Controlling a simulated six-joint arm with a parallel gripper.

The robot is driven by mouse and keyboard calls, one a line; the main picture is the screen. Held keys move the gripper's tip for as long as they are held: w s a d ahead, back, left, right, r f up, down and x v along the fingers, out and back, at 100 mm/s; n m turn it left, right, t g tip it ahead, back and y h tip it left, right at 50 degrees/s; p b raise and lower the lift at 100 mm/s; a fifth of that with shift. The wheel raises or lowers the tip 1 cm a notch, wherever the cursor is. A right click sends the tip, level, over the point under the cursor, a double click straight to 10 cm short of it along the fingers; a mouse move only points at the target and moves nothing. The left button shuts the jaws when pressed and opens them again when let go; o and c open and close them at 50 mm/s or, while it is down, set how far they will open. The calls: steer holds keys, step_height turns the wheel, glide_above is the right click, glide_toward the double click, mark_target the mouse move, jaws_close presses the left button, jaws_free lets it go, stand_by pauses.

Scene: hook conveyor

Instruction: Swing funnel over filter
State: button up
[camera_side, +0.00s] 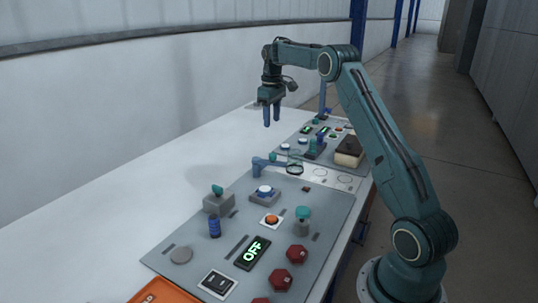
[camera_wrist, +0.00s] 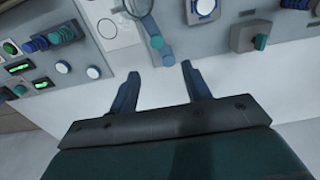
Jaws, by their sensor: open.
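A clear funnel with a dark rim (camera_side: 294,168) is on the end of a blue swing arm (camera_side: 268,163) at the far edge of the near grey panel. In the wrist view the funnel (camera_wrist: 138,8) shows at the top edge, cut off, and the blue arm (camera_wrist: 155,28) with a teal knob (camera_wrist: 157,42) runs down from it. My gripper (camera_side: 267,118) hangs above the table, higher than the arm and apart from it. In the wrist view my gripper (camera_wrist: 160,72) is open and empty, its fingertips just below the blue arm's end. I cannot identify the filter for sure; pale circles mark the panel near the funnel.
A second panel with a dark-topped block (camera_side: 349,151) lies beyond. The white table at left is clear.

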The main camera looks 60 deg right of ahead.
mark_target(273, 154)
steer(key=shift+d+f, duration=0.4)
steer(key=shift+f, duration=0.1)
step_height(273, 154, down, 14)
steer(key=shift+r, duration=0.2)
stand_by(0.4)
jaws_close()
